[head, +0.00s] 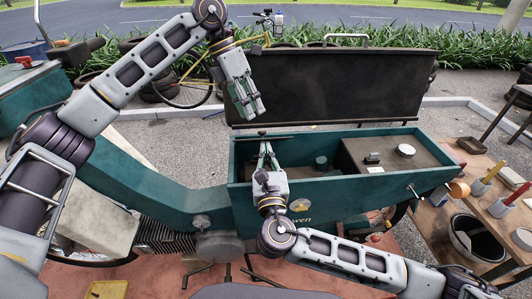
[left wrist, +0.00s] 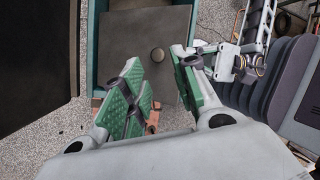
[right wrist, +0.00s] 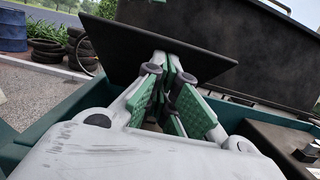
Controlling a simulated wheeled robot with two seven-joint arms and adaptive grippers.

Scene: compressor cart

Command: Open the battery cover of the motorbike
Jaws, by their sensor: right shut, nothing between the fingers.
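The motorbike's teal body (head: 155,190) holds an open box (head: 335,190). A flat dark panel (right wrist: 140,45), which looks like the battery cover, stands tilted up at the box's left end in the right wrist view; in the head view it shows as a thin dark strip (head: 280,136). My right gripper (head: 264,145) is shut and empty, its fingertips (right wrist: 172,64) close against the panel; I cannot tell if they touch. My left gripper (head: 250,112) is open and empty, above and left of the box, in front of the raised lid; its fingers (left wrist: 160,85) are spread.
A large dark lid (head: 345,85) stands raised behind the box. A brown inner cover (head: 385,150) with a round knob (head: 405,150) fills the box's right part. A wooden bench (head: 500,180) with tools stands at right. Tyres and a bicycle (head: 185,90) are behind.

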